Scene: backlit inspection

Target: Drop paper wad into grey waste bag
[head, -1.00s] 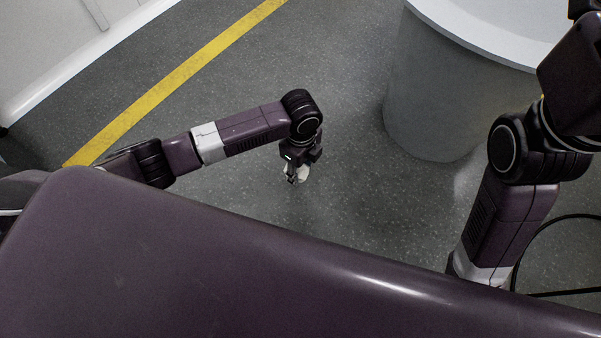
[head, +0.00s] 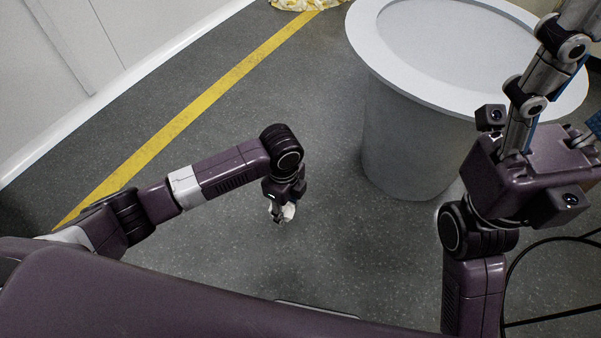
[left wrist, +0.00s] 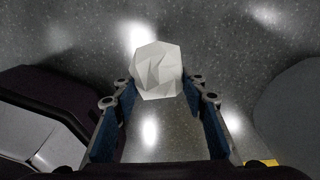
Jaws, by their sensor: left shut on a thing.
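My left gripper (head: 277,210) points down over the floor and is shut on a white crumpled paper wad (head: 288,212). In the left wrist view the faceted wad (left wrist: 158,70) sits between the tips of the two blue-padded fingers. My right gripper (head: 548,100) is partly in view at the upper right with its fingers pointing up. Its tips are cut off, so I cannot tell whether it is open. I cannot make out a thing that is clearly a grey waste bag.
A large round grey stand or tub (head: 412,145) with a wide pale rim stands right of my left gripper. A crumpled yellowish-white thing (head: 300,4) is cut off at the top edge. A yellow stripe (head: 190,112) crosses the floor; cables lie at right. Floor around my left gripper is clear.

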